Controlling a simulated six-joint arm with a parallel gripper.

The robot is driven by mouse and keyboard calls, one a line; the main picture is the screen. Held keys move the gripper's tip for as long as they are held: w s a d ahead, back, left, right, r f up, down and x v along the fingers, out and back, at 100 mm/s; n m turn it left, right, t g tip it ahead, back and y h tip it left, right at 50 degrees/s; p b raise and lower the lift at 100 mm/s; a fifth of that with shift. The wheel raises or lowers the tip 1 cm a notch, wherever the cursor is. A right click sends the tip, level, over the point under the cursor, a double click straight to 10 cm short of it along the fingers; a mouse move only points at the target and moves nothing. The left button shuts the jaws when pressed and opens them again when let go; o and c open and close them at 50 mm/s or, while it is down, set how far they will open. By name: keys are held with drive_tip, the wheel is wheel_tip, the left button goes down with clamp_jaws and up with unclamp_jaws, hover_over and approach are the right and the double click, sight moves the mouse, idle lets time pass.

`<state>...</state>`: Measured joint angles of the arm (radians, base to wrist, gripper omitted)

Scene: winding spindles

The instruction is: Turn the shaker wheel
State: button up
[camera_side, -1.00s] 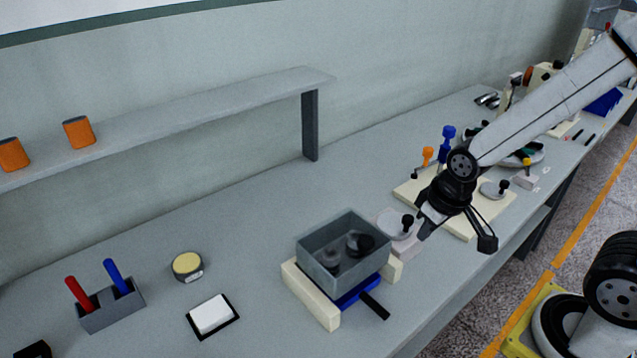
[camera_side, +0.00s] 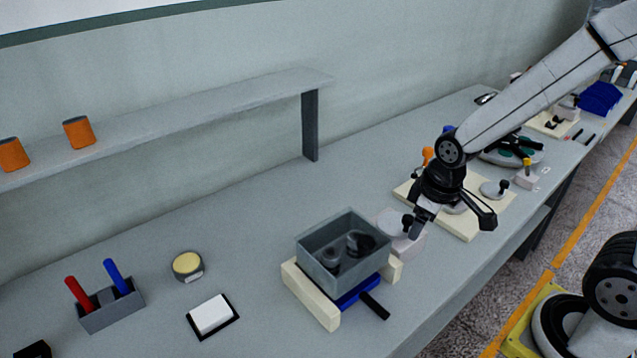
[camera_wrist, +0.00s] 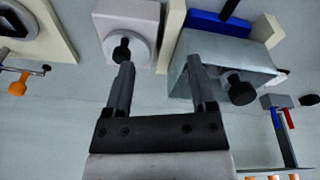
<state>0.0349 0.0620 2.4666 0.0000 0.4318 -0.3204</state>
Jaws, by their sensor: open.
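The shaker wheel (camera_side: 390,219) is a pale grey disc with a black knob (camera_side: 407,219), mounted on a pale block (camera_side: 408,246). In the wrist view, the wheel (camera_wrist: 140,44) and its knob (camera_wrist: 121,50) show at the top, left of centre. My gripper (camera_side: 414,232) is open and empty, close beside the knob in the side view. In the wrist view, my gripper (camera_wrist: 158,64) has its left fingertip just by the knob; whether they touch cannot be told. The grey open shaker box (camera_side: 318,264) stands beside the block with dark round pieces inside.
The box sits between cream rails (camera_side: 312,299) over a blue part with a black handle (camera_side: 374,305). A cream board (camera_side: 470,234) with another wheel lies behind my gripper. A pen holder (camera_side: 112,310) and white pad (camera_side: 211,315) stand at left. The bench between is clear.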

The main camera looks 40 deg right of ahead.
sight(408, 217)
drive_tip(key=w+d+n, duration=0.1)
drive_tip(key=w+n, duration=0.1)
drive_tip(key=n, duration=0.2)
drive_tip(key=w+d+n+g, duration=0.1)
drive_tip(key=w+d+n, duration=0.1)
drive_tip(key=n, duration=0.2)
drive_tip(key=w+d+n+g, duration=0.1)
drive_tip(key=w+n, duration=0.1)
drive_tip(key=n, duration=0.1)
drive_tip(key=shift+d+r+n, duration=0.25)
drive_tip(key=shift+d+n, duration=0.15)
drive_tip(key=shift+f, duration=0.1)
drive_tip(key=shift+f, duration=3.8)
drive_tip(key=shift+c, duration=0.2)
clamp_jaws()
